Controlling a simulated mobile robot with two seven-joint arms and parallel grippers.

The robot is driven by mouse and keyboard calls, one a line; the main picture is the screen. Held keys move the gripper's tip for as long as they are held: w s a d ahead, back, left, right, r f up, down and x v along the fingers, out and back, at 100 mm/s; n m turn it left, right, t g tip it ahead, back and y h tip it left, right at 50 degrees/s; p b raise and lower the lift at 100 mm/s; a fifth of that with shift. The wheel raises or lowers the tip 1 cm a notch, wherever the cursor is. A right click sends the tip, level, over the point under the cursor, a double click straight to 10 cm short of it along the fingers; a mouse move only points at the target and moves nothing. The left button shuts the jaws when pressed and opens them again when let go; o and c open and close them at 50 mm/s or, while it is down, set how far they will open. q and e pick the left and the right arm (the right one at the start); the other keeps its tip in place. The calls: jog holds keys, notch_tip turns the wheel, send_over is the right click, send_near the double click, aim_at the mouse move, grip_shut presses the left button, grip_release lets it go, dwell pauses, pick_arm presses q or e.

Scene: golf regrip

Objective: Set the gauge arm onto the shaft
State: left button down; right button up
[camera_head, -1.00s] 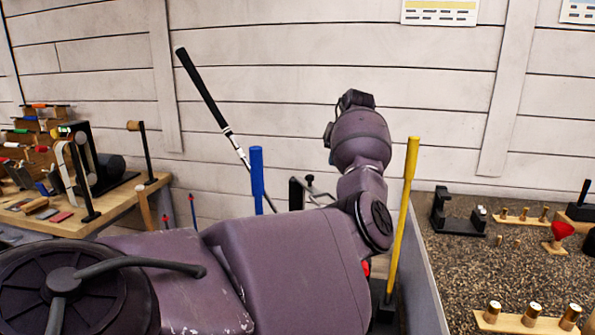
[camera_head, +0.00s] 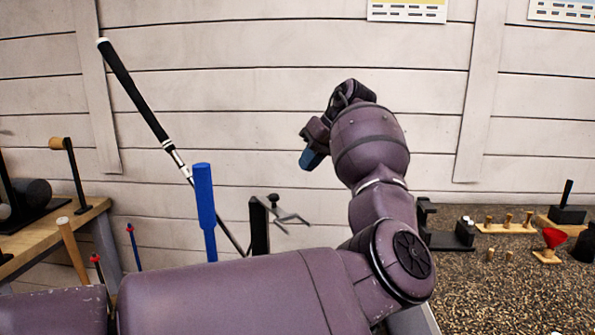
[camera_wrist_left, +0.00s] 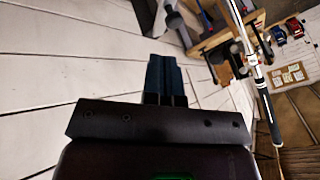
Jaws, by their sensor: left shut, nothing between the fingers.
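The club shaft (camera_head: 181,164) stands tilted, its black grip at the top left and its lower part running down behind a blue stick. A thin forked metal arm with a dark knob (camera_head: 289,217), which looks like the gauge arm, sits beside a black post right of the shaft. My left gripper (camera_head: 311,160) is shut and empty, above and right of the forked arm and well apart from the shaft. Its blue fingers also show together in the left wrist view (camera_wrist_left: 165,78), with the shaft (camera_wrist_left: 243,32) to their right. My right gripper is not visible.
The blue stick (camera_head: 205,212) stands upright between the shaft and the black post (camera_head: 259,228). A wooden bench (camera_head: 50,233) is at the left. A speckled worktop (camera_head: 490,285) with small fittings is at the right.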

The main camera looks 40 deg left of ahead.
pick_arm(q)
jog(key=b+x, duration=0.1)
jog(key=x, duration=0.7)
jog(key=shift+a+f, duration=0.25)
jog(key=shift+f, duration=0.1)
